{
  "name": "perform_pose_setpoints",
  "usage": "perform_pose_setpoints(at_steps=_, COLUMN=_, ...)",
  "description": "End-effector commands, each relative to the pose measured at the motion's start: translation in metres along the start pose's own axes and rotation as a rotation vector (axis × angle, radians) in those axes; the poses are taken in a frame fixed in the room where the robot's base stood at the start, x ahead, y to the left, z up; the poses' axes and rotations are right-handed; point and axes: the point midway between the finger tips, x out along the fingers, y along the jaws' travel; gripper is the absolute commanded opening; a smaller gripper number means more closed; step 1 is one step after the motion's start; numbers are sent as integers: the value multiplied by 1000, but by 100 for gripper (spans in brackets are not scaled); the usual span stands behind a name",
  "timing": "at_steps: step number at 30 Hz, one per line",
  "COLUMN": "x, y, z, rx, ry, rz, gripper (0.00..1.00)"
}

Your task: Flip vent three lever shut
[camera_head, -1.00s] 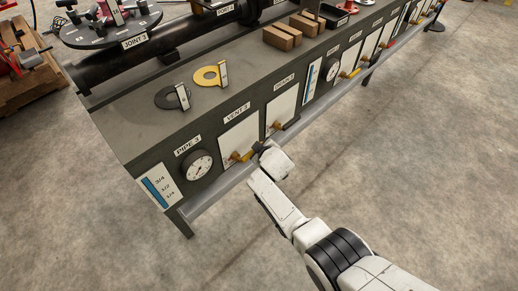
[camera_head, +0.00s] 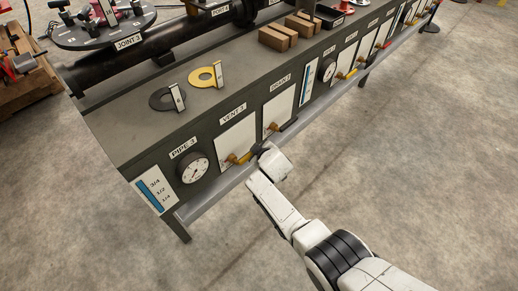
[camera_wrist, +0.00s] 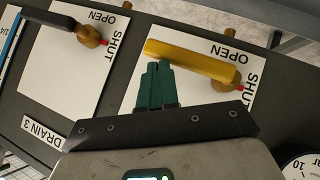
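The vent three lever (camera_head: 244,157) is a yellow bar on a brass valve, in front of a white plate under the VENT 3 label (camera_head: 233,113). In the wrist view the lever (camera_wrist: 192,62) runs from its pivot near the SHUT mark (camera_wrist: 250,88) to the left. OPEN is printed above the pivot. My gripper (camera_head: 262,149) is at the lever's free end. In the wrist view its green fingers (camera_wrist: 156,66) are together with nothing seen between them. Their tips overlap the lever's lower edge near the free end; whether they touch it I cannot tell.
The black drain three lever (camera_wrist: 48,18) sits on the neighbouring plate, left in the wrist view. A round gauge (camera_head: 195,168) is left of the vent plate in the head view. A grey rail (camera_head: 225,184) runs below the panel. The floor in front is clear.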

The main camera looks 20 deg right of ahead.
Motion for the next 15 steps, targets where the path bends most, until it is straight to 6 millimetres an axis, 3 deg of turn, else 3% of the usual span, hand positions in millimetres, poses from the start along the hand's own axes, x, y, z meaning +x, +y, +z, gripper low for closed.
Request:
perform_pose_setpoints(at_steps=5, x=-8, y=5, z=-8, rx=1, ry=-4, rz=-1, gripper=0)
perform_pose_setpoints(at_steps=11, x=-28, y=19, z=-35, rx=0, ry=0, rz=0, gripper=0)
perform_pose_setpoints(at_steps=15, x=-47, y=25, z=-31, rx=2, ry=-1, rz=0, gripper=0)
